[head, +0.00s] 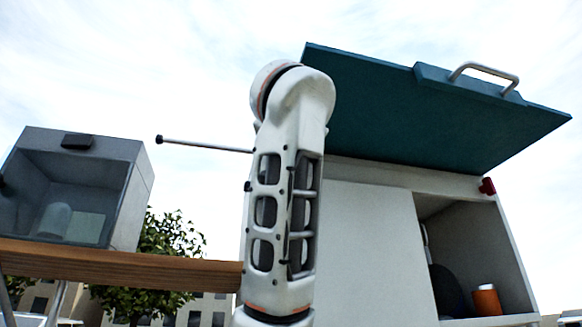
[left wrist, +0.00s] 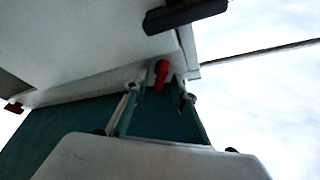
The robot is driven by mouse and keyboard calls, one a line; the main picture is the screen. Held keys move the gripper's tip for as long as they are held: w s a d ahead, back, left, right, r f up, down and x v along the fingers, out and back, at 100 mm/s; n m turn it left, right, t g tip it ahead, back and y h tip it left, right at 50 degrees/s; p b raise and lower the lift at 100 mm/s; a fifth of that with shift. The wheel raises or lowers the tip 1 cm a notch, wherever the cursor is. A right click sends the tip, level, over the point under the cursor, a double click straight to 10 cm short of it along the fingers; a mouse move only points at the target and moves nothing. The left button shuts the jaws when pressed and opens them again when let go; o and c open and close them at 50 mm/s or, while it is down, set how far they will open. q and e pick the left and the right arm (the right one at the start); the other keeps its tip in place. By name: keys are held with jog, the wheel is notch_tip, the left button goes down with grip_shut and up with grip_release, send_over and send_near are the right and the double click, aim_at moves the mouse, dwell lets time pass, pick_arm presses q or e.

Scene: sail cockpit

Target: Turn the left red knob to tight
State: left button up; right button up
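One red knob (left wrist: 161,73) sits on the edge of the white cabinet in the left wrist view. My left gripper (left wrist: 160,84) is open, with one fingertip on each side of this knob and gaps showing beside it. I cannot tell how deep the knob sits between the fingers. A second red knob (left wrist: 14,107) is at the left edge of that view. In the head view one red knob (head: 487,186) shows at the cabinet's upper right. The other knob and my left gripper are not visible there; my arm link blocks part of the cabinet. My right gripper is not in view.
The teal lid (head: 420,110) with a metal handle (head: 485,76) stands raised over the white cabinet (head: 370,240). A thin rod (head: 205,145) sticks out left. An orange cup (head: 486,300) is in the open compartment. A grey box (head: 125,190) stands on a wooden ledge (head: 130,262).

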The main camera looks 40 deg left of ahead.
pick_arm(q)
jog(key=shift+w+r, duration=0.1)
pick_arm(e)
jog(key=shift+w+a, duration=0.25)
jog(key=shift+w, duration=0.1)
pick_arm(q)
grip_shut()
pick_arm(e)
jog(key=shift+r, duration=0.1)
pick_arm(q)
jog(key=shift+m+h, duration=0.4)
jog(key=shift+m, duration=0.1)
jog(key=shift+a+r+m+h+p, duration=0.15)
jog(key=shift+m+h, duration=0.55)
jog(key=shift+m, duration=1.1)
jog(key=shift+d+m+h+p, duration=0.15)
jog(key=shift+m+h, duration=0.55)
jog(key=shift+m, duration=1.1)
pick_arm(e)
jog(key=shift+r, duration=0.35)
pick_arm(q)
jog(key=shift+a, duration=0.1)
grip_release()
